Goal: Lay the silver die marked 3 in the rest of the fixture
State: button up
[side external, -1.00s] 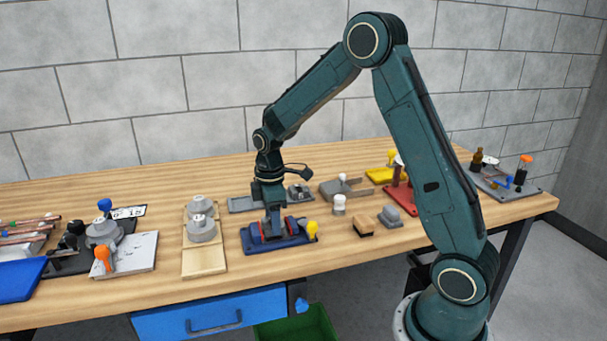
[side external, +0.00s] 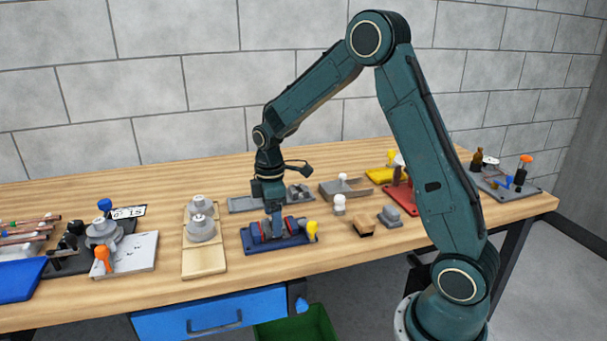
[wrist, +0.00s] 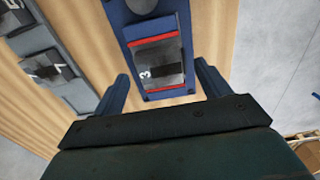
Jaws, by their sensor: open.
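The silver die marked 3 (wrist: 147,74) lies flat in the blue fixture (side external: 262,245), between two red edges in the wrist view. The digit 3 is white and shows at its left end. My gripper (side external: 273,228) is over the fixture, pointing down. In the wrist view its two fingers (wrist: 161,74) stand apart, one on each side of the die, with gaps showing. In the side external view the gripper mostly hides the die. A yellow knob (side external: 311,228) stands at the fixture's right end.
A grey tray (side external: 240,204) behind the fixture holds other numbered dies (wrist: 48,68). A wooden board with grey round parts (side external: 201,229) is to the left. A white piece (side external: 339,205) and a wooden block (side external: 362,228) stand to the right. Bare table lies in front.

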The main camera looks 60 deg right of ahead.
notch_tip(320, 180, up, 13)
jog(key=shift+f, duration=0.15)
dwell(0.4)
dwell(0.5)
jog(key=s+a+r+m+t, duration=0.35)
jog(key=s+a+r, duration=0.25)
jog(key=s, duration=0.5)
jog(key=s+a+m+t, duration=0.1)
jog(key=s+a+m, duration=0.1)
jog(key=s, duration=0.4)
jog(key=s+a+f+m+t, duration=0.1)
jog(key=s+m, duration=0.2)
jog(key=s, duration=0.4)
jog(key=shift+a+f, duration=0.2)
jog(key=shift+a, duration=0.2)
jog(key=shift+m, duration=0.25)
